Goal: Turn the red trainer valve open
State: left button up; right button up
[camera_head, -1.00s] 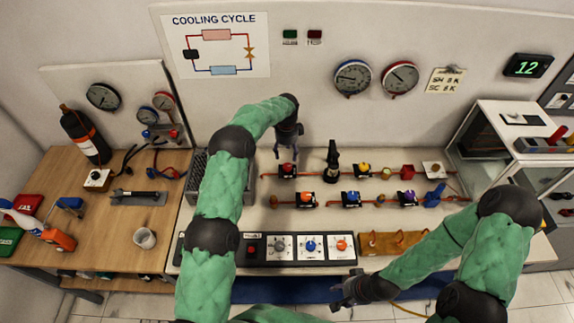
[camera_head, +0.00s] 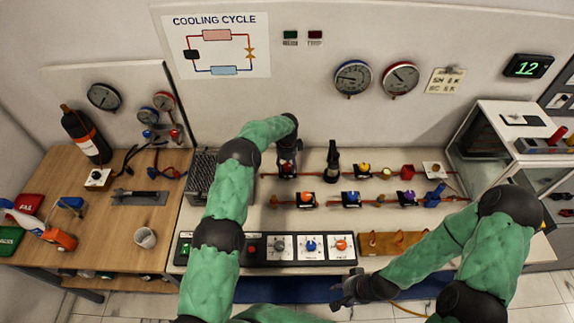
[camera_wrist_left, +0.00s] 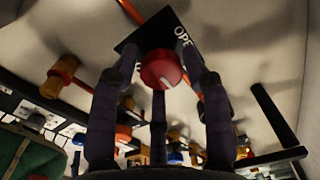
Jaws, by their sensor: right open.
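The red trainer valve (camera_head: 287,172) sits in the back row on the bench, mostly covered by my left gripper (camera_head: 288,160) just above it. In the left wrist view its round red knob (camera_wrist_left: 160,70) has a white mark and stands on a black plate (camera_wrist_left: 165,30) with lettering reading "OPE", the rest hidden. My left gripper's dark fingers (camera_wrist_left: 160,85) stand around the knob, close to its sides. I cannot tell whether they press on it. My right gripper (camera_head: 342,298) is open and empty, low in front of the bench's front edge.
A dark upright fitting (camera_head: 332,160) stands just right of the red valve. Orange (camera_head: 306,199), blue and yellow valves sit nearby on copper pipes. A control panel (camera_head: 290,247) with knobs lies along the front edge. Gauges (camera_head: 353,78) hang on the wall.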

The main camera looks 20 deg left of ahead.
pick_arm(q)
jog(key=c, duration=0.5)
jog(key=shift+f+n+b, duration=0.1)
jog(key=shift+n+b, duration=0.5)
jog(key=shift+b, duration=0.25)
jog(key=n+b, duration=0.5)
jog(key=n, duration=0.1)
jog(key=n+b, duration=0.2)
jog(key=n, duration=0.3)
jog(key=shift+s, duration=0.1)
jog(key=n+b, duration=0.1)
jog(key=n, duration=0.4)
jog(key=shift+n, duration=0.3)
jog(key=shift+s+d, duration=0.1)
